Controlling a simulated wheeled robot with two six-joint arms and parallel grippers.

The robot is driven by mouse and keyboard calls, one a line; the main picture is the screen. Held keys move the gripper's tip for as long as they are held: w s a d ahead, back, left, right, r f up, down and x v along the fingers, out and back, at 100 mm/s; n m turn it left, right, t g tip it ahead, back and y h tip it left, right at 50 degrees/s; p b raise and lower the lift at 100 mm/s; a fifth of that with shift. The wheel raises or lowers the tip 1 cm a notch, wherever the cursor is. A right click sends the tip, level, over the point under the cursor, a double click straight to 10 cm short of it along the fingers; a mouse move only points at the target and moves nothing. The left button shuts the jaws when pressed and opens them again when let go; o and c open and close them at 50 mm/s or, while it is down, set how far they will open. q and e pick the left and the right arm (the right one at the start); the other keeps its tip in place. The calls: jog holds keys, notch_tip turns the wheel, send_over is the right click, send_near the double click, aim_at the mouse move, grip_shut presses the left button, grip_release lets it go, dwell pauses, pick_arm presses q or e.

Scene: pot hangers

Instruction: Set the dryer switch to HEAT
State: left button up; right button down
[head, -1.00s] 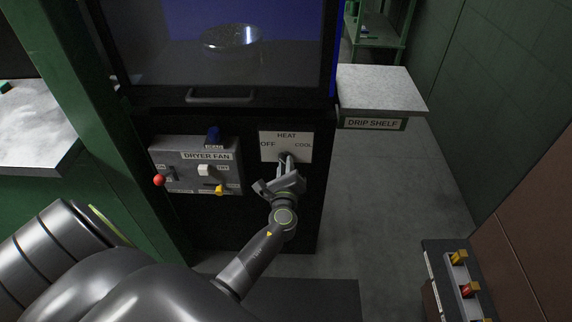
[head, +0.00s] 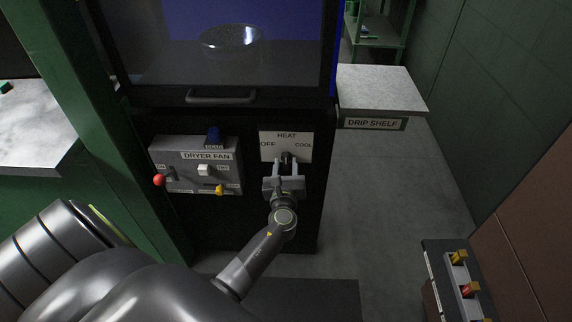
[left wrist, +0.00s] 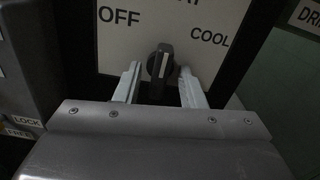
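The dryer switch is a black rotary knob (head: 287,157) on a pale plate (head: 300,150) lettered OFF at left, HEAT at top and COOL at right. In the left wrist view the knob (left wrist: 160,62) is close to upright with a light mark on its face; I cannot tell for sure which setting it points to. My left gripper (head: 287,168) is open in front of the plate. Its fingers (left wrist: 161,86) lie on either side of the knob, with visible gaps. My right gripper is not in view.
The grey DRYER FAN box (head: 190,183) with a red ball lever, white switch, yellow and blue controls sits left of the plate. Above is the dryer door handle (head: 221,99). The drip shelf (head: 380,90) juts out at right.

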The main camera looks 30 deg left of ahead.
aim_at(286, 164)
pick_arm(q)
jog(key=shift+s, duration=0.1)
jog(key=shift+v, duration=2.45)
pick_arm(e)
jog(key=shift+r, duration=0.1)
